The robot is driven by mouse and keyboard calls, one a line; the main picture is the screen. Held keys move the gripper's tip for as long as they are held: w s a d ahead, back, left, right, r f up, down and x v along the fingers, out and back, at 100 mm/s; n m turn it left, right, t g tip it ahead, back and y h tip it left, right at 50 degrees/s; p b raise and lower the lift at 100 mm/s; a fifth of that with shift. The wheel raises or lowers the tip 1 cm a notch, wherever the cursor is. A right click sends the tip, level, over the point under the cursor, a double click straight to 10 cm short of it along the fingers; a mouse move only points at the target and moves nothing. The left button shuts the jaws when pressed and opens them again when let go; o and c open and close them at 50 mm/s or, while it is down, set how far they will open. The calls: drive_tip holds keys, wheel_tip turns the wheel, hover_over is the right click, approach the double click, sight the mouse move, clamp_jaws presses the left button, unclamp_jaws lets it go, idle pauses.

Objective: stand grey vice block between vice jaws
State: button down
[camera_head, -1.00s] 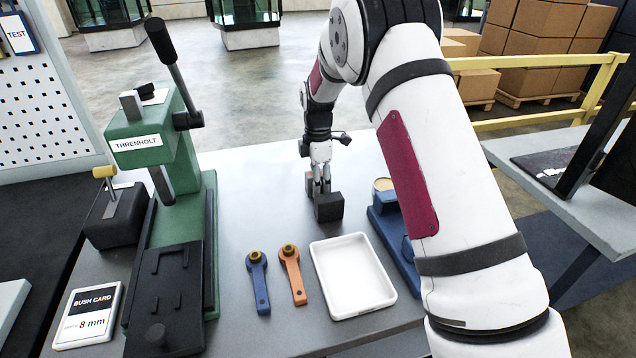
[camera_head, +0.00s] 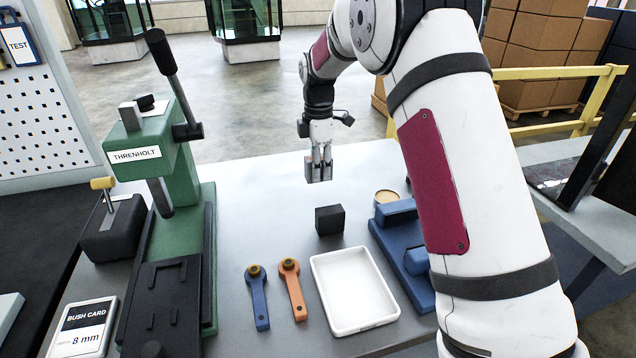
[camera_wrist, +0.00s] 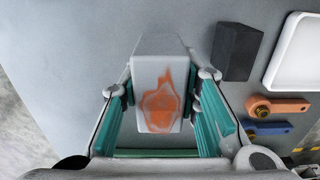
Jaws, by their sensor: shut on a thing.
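The grey vice block (camera_wrist: 155,75) is in my gripper (camera_wrist: 160,105) in the wrist view. Its near end is pale with an orange mark. In the head view my gripper (camera_head: 320,158) is shut on the grey block (camera_head: 316,172) and holds it over the far part of the bench. The block looks upright and clear of the bench top. A blue fixture (camera_head: 388,246), which looks like the vice, stands right of the white tray. My arm hides part of it, so the gap between its jaws is only partly seen.
A dark block (camera_head: 330,219) stands between my gripper and the white tray (camera_head: 354,290). Blue (camera_head: 258,297) and orange (camera_head: 293,290) handled tools lie left of the tray. A green press (camera_head: 165,200) stands at left. A round tan-topped item (camera_head: 386,196) is behind the fixture.

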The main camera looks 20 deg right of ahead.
drive_tip(key=shift+r+p, duration=0.35)
drive_tip(key=shift+r, duration=2.9)
drive_tip(key=shift+s, duration=0.1)
